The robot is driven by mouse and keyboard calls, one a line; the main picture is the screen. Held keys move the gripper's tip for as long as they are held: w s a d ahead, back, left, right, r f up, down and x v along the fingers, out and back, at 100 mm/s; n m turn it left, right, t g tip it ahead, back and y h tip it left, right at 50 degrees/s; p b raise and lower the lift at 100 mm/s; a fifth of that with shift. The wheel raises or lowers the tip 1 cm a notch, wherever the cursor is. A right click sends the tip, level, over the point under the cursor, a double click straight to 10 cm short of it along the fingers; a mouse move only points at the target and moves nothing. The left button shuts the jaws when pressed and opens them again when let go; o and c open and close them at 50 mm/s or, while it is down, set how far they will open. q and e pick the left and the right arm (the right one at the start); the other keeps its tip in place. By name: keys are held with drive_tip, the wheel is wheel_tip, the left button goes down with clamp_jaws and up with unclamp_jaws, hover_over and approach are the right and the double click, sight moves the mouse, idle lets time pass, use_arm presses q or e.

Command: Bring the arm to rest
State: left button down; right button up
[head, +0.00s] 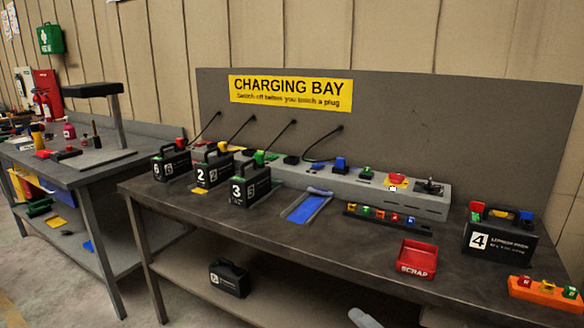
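Neither of my grippers shows in the head view. A pale grey rounded shape (364,318) pokes in at the bottom edge, right of centre. It is cut off by the frame, and I cannot tell what part it is. No fingertips can be seen, so whether the grippers hold anything is hidden.
Battery packs 6 (171,163), 2 (212,170), 3 (250,187) and 4 (498,238) stand on the charging bench (330,243). A red SCRAP bin (417,260) and an orange rack (545,292) sit near its front. Another pack (229,279) is on the lower shelf.

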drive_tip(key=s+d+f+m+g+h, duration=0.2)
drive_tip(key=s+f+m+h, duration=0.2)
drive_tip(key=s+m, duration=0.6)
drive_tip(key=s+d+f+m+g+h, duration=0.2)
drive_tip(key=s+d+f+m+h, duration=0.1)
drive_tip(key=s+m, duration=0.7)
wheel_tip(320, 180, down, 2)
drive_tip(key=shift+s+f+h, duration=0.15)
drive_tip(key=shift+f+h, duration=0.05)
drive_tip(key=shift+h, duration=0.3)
